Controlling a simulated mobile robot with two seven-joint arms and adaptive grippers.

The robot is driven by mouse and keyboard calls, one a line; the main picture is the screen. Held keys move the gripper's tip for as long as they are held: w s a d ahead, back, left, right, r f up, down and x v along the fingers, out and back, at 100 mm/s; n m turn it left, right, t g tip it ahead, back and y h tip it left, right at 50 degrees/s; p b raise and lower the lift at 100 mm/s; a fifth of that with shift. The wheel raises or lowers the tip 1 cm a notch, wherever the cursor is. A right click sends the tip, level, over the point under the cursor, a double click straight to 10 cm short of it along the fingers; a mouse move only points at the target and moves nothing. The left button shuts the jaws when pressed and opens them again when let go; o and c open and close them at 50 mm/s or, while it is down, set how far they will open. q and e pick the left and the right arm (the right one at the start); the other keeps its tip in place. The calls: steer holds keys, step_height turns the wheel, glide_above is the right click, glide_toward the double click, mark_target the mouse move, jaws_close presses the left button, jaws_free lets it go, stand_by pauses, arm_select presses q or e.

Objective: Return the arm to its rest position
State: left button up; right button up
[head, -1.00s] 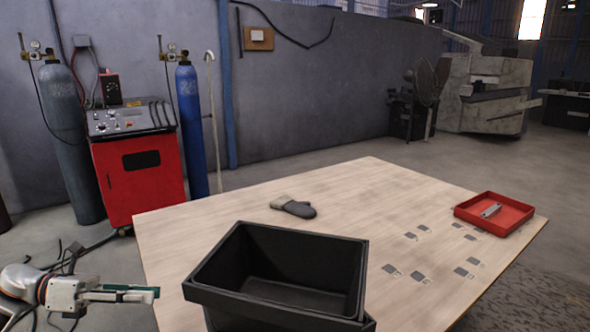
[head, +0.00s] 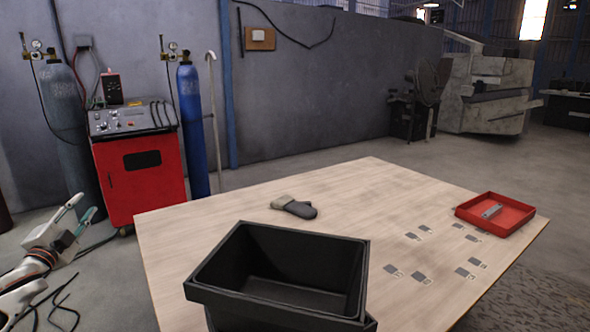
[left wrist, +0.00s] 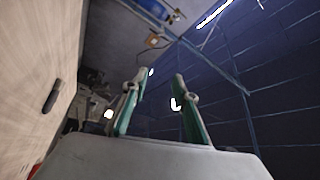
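My left gripper (head: 84,210) is at the left edge of the head view, left of the table and apart from it. Its two teal-lined fingers are spread and point up and to the right, with nothing between them. In the left wrist view the left gripper (left wrist: 161,82) also shows two separated fingers with an empty gap, the wall behind. My right gripper is in neither view.
A black bin (head: 196,292) stands at the near side of the wooden table (head: 370,185). A grey glove (head: 296,208) and several small flat grey patches (head: 419,277) lie on the table. A red welding machine (head: 142,185) and gas cylinders (head: 192,130) stand behind.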

arm_select(q)
steer(key=a+f+n+g+y, duration=0.3)
steer(key=a+f+n+y, duration=0.1)
steer(key=a+f+n, duration=0.15)
steer(key=s+d+f+g+h, duration=0.1)
steer(key=s+d+f+h, duration=0.1)
steer(key=s+d+f, duration=0.5)
steer(key=s+d+f+g+h, duration=0.1)
steer(key=s+d+f+h, duration=0.15)
steer(key=d+f, duration=0.75)
steer(key=s+d+f+g+h, duration=0.1)
steer(key=s+d+f, duration=0.5)
steer(key=f, duration=0.4)
steer(key=s+d+f+n+g+h+p, duration=0.1)
steer(key=s+d+f+p, duration=0.1)
steer(key=s+d, duration=0.8)
steer(key=s+d+f+n+g+h+p, duration=0.1)
steer(key=s+d+f, duration=0.3)
steer(key=s+d, duration=0.7)
steer(key=shift+s+n+g+h+p, duration=0.4)
steer(key=shift+s+g+p, duration=0.4)
steer(key=shift+s, duration=3.2)
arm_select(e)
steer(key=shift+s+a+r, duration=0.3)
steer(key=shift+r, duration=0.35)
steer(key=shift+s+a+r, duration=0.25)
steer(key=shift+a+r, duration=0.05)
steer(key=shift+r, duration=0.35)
